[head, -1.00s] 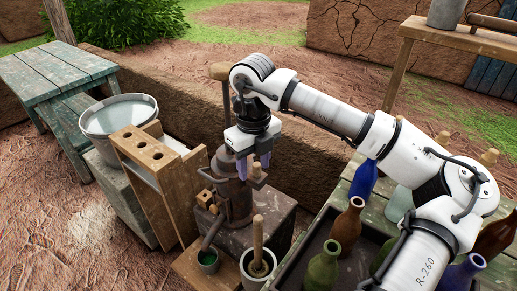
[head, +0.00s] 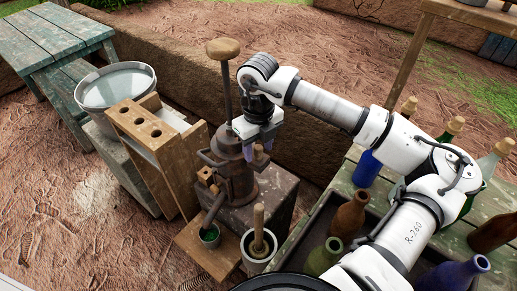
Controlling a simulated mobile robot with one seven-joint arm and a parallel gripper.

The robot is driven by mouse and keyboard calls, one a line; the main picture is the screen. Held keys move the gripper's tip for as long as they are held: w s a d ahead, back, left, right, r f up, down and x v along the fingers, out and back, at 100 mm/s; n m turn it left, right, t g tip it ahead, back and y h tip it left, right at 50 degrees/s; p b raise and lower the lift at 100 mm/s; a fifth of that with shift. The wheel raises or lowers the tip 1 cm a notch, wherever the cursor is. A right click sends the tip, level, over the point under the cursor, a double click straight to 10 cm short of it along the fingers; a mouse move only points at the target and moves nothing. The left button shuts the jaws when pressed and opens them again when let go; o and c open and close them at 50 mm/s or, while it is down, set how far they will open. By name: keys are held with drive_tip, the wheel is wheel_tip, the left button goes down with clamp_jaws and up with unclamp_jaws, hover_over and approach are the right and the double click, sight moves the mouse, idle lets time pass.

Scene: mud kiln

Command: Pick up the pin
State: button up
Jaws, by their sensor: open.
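My gripper (head: 259,150) points down at the right side of the rusty metal press (head: 235,178). Its purple fingertips are apart, close to the upper body of the press. I cannot tell whether they touch it. No pin can be made out for certain; the spot between and behind the fingers is small and partly hidden by them. A tall lever with a wooden knob (head: 222,48) rises from the press, left of my gripper.
A wooden rack with holes (head: 143,120) and a bucket (head: 115,90) stand left of the press. Several bottles, including a brown one (head: 350,215), stand at right.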

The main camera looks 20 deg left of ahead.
drive_tip(key=shift+f, duration=0.4)
drive_tip(key=shift+c, duration=0.2)
drive_tip(key=c, duration=0.9)
wheel_tip(320, 180, up, 7)
drive_tip(key=shift+r+b, duration=0.1)
drive_tip(key=shift+b, duration=1.1)
drive_tip(key=s+d+b, duration=0.2)
drive_tip(key=s+d, duration=0.1)
drive_tip(key=d, duration=0.5)
drive_tip(key=s+d+b, duration=0.3)
drive_tip(key=d, duration=0.4)
drive_tip(key=shift+s+d+r+p, duration=0.2)
drive_tip(key=shift+r+p, duration=0.3)
drive_tip(key=shift+r, duration=0.5)
drive_tip(key=shift+s+d+r+p, duration=0.1)
drive_tip(key=shift+d+r+p, duration=0.35)
drive_tip(key=shift+r, duration=0.5)
drive_tip(key=shift+s+d+r+p, duration=0.15)
drive_tip(key=shift+r+p, duration=0.45)
drive_tip(key=shift+r, duration=0.4)
drive_tip(key=shift+w, duration=0.1)
